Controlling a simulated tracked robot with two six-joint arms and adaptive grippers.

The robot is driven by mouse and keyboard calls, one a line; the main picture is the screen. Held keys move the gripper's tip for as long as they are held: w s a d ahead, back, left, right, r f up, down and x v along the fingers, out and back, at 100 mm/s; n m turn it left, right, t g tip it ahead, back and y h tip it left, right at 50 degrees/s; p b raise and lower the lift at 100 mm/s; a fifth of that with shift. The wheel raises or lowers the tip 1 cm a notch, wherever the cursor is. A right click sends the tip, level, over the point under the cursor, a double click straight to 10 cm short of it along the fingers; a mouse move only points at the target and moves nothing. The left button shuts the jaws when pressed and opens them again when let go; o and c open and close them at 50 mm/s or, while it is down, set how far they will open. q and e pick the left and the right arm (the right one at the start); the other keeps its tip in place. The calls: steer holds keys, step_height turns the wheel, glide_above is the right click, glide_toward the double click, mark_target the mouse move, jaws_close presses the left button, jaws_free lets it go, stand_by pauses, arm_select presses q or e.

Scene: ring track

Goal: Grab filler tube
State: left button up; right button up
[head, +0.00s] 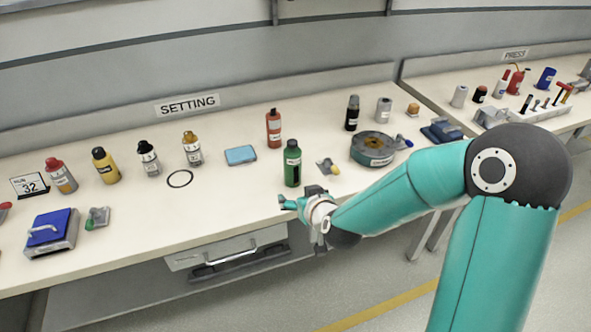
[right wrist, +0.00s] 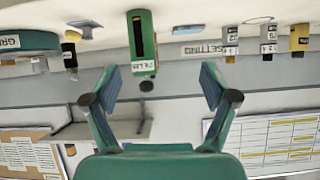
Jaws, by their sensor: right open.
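The filler tube (head: 292,165) is a green bottle with a black cap, standing upright on the bench in the middle of the head view. In the right wrist view, which is upside down, the same green tube (right wrist: 143,32) shows at the top centre with a white label. My right gripper (head: 298,198) is just in front of the tube at the bench's front edge. In the wrist view my right gripper (right wrist: 160,85) has its fingers spread, with nothing between them; the tube lies beyond the fingertips. My left gripper is not in view.
A red bottle (head: 274,128) stands behind the tube, and a blue pad (head: 240,155) lies behind it to the left. A small yellow-ended tool (head: 330,168) and a round green tin (head: 373,149) are to the right. A drawer handle (head: 240,262) juts out below the bench.

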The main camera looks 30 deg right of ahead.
steer(key=t+h, duration=0.1)
steer(key=h, duration=0.1)
glide_toward(295, 157)
steer(key=x, duration=0.3)
steer(key=p+x, duration=0.1)
steer(key=x, duration=0.2)
steer(key=shift+d+f, duration=0.25)
steer(key=shift+d, duration=0.25)
steer(key=shift+w+d+f+p, duration=0.15)
steer(key=shift+w+f+p, duration=0.15)
steer(key=shift+w, duration=0.2)
steer(key=shift+w+p, duration=0.3)
steer(key=shift+w, duration=0.15)
steer(key=x, duration=0.1)
steer(key=p+x, duration=0.1)
steer(key=x, duration=0.1)
steer(key=shift+w+a, duration=0.25)
steer(key=shift+w, duration=0.05)
steer(key=shift+w+d+f, duration=0.2)
steer(key=shift+w+f, duration=0.1)
steer(key=shift+w, duration=0.15)
jaws_close()
